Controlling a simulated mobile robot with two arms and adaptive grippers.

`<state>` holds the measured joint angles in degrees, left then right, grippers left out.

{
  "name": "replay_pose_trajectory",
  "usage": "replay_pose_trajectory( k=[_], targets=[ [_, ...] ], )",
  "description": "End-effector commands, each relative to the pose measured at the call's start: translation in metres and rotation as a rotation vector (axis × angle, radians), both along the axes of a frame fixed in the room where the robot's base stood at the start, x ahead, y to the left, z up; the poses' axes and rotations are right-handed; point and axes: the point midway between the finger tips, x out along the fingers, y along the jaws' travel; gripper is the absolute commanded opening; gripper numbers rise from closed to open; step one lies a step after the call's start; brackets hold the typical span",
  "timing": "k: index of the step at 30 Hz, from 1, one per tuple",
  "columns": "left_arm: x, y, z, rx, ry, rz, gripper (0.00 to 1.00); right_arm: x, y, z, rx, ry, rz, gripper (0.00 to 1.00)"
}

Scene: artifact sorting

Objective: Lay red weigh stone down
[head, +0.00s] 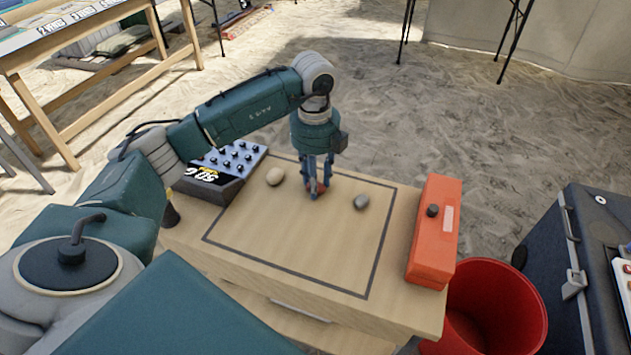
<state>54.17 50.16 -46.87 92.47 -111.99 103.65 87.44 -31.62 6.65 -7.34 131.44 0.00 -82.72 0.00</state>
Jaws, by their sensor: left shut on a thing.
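The red weigh stone (321,187) is a small reddish stone between the fingers of my left gripper (316,190), mostly hidden by them. My left gripper points straight down and is shut on it, low over the wooden table (290,240), inside the dark outlined rectangle. I cannot tell whether the stone touches the tabletop. A beige stone (275,176) lies to the left of the gripper and a grey stone (361,202) lies to the right, both inside the outline. My right gripper is not in view.
A dark box with a knobbed blue panel (232,160) stands at the table's left back. An orange case (433,230) stands along the right edge. A red bucket (497,300) and a dark chest (575,250) are to the right. The outlined area's front is clear.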

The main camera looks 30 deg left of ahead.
Motion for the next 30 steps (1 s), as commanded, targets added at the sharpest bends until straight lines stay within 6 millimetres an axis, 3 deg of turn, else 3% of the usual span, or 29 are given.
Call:
replay_pose_trajectory(
  k=[10,11,14,24,26,30],
  targets=[
    [0.0,0.0,-0.003,0.0,0.0,-0.001,0.01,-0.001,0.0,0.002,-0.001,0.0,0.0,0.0],
    [0.0,0.0,-0.003,0.0,0.0,-0.001,0.33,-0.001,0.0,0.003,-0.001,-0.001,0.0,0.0],
    [0.0,0.0,-0.003,0.0,0.0,-0.001,0.5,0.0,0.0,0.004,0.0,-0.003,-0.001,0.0],
    [0.0,0.0,0.001,0.0,-0.001,-0.001,0.5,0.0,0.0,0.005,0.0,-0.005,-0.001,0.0],
    [0.001,0.0,0.008,0.0,-0.004,-0.001,0.5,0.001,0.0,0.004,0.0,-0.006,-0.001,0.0],
    [0.001,0.0,0.034,0.0,-0.006,-0.001,0.5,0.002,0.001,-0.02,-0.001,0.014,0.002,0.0]
  ],
)
